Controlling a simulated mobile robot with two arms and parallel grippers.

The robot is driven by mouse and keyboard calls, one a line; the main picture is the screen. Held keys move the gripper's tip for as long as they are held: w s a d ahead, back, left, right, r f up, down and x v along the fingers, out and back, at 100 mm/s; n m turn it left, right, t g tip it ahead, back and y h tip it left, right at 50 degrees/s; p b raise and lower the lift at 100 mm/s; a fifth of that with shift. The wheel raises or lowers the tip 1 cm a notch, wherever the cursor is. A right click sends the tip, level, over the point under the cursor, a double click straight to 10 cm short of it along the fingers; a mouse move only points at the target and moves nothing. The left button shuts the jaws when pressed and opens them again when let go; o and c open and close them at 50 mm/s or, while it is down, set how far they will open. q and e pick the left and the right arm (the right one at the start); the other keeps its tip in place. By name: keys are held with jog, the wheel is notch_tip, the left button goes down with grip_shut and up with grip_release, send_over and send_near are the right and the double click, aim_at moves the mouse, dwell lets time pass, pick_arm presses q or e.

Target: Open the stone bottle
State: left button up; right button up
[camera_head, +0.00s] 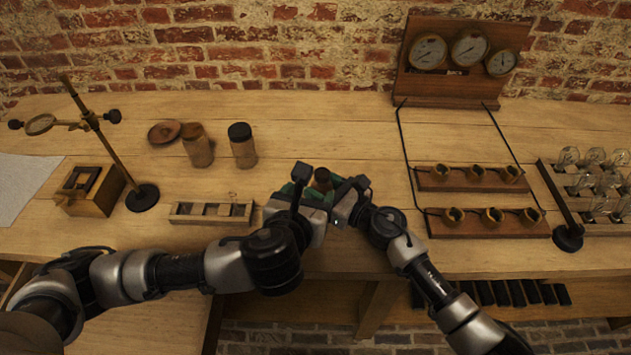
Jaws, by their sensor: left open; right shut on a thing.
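A small thing with a dark brown top (321,176) stands between my two grippers near the middle of the bench. Its lower part is hidden by them, so I cannot tell for sure whether it is the stone bottle. My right gripper (345,191) is shut on it from the right. My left gripper (304,186) is open close by on its left side.
A green thing (287,189) shows partly behind my grippers. A brass stand with a lens (112,155), a wooden box (92,203) and a sectioned tray (180,211) are on the left. Wooden socket racks (470,190) and glass bulbs (595,157) are on the right.

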aim_at(322, 172)
pick_arm(q)
jog(key=x, duration=1)
jog(key=shift+w, duration=0.15)
jog(key=shift+c, duration=0.4)
jog(key=c, duration=1)
jog(key=shift+c, duration=0.2)
jog(key=shift+r, duration=0.2)
jog(key=shift+r, duration=0.95)
